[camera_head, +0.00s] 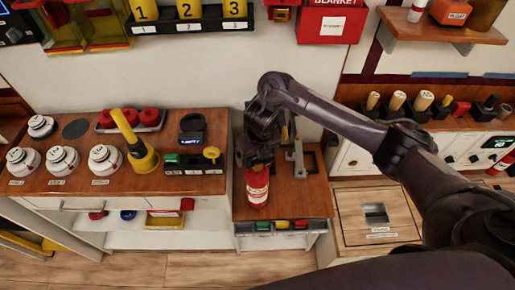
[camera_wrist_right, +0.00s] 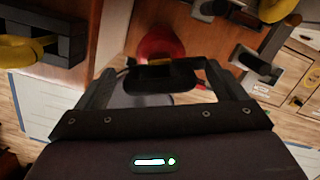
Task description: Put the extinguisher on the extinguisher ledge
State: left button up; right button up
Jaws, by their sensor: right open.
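The red extinguisher (camera_head: 257,187) with a pale label stands upright near the front of a low wooden top (camera_head: 300,195). My right gripper (camera_head: 262,150) is over its upper end and hides it in the head view. In the right wrist view my right gripper (camera_wrist_right: 160,85) is open, its fingers apart on either side of a black top part (camera_wrist_right: 165,75), with red (camera_wrist_right: 155,43) beyond it. I cannot tell whether the fingers touch it. No ledge is clearly marked as the extinguisher ledge. My left gripper is out of view.
A grey bracket (camera_head: 297,160) stands just right of the gripper. A yellow handled tool (camera_head: 137,145) and a black holder (camera_head: 195,163) are to the left. A wooden shelf (camera_head: 430,30) with several items is at upper right. Coloured buttons (camera_head: 281,225) line the front edge.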

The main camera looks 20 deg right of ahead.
notch_tip(320, 180, up, 12)
jog(key=s+p, duration=0.1)
jog(key=p, duration=0.3)
jog(key=shift+s, duration=0.4)
jog(key=shift+d, duration=0.1)
